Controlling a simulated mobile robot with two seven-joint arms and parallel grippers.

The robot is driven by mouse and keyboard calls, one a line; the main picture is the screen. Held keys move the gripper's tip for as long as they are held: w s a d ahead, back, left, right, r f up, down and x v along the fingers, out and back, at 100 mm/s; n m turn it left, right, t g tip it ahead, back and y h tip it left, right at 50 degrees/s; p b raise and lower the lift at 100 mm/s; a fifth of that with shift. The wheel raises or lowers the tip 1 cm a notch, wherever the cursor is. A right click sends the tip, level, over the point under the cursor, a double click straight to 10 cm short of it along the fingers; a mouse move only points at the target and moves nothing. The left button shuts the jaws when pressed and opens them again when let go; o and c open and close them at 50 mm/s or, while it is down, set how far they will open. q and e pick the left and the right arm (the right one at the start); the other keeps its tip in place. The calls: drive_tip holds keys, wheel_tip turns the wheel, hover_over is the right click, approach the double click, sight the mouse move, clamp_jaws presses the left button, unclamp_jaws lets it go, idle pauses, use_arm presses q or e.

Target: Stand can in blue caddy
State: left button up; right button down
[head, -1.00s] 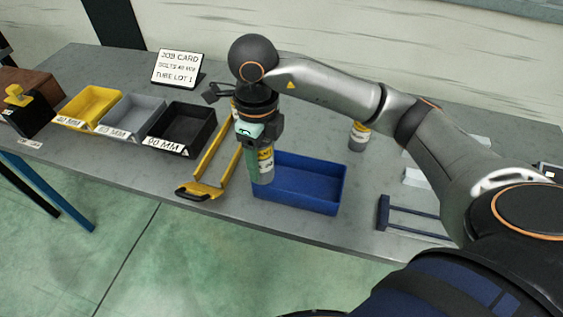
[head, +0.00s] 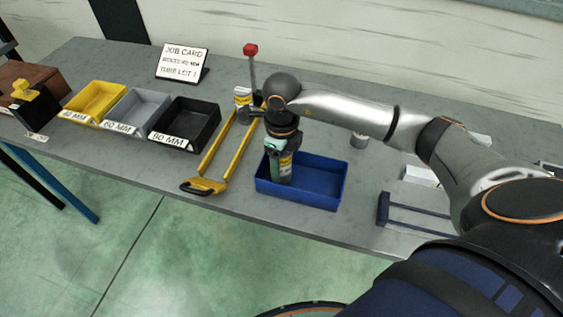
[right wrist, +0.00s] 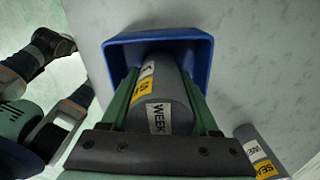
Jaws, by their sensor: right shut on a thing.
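The can (head: 285,170) is a grey cylinder with a yellow and white label. My right gripper (head: 279,157) is shut on it and holds it about upright at the left end of the blue caddy (head: 318,196). The can's lower end appears within the caddy's opening; I cannot tell whether it touches the floor. In the right wrist view, the can (right wrist: 162,105) is between my green fingers, with the blue caddy rim (right wrist: 205,50) around its far end. My left gripper is not in view.
Another labelled can (head: 243,96) and a red-topped post are at the back. A yellow-handled frame (head: 205,185) lies left of the caddy; a dark blue frame (head: 383,209) lies right. Bins (head: 185,125) stand further left.

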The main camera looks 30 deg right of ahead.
drive_tip(key=shift+f, duration=0.1)
drive_tip(key=shift+c, duration=0.6)
unclamp_jaws()
wheel_tip(320, 180, up, 12)
drive_tip(key=shift+r+b, duration=0.15)
drive_tip(key=shift+b, duration=0.4)
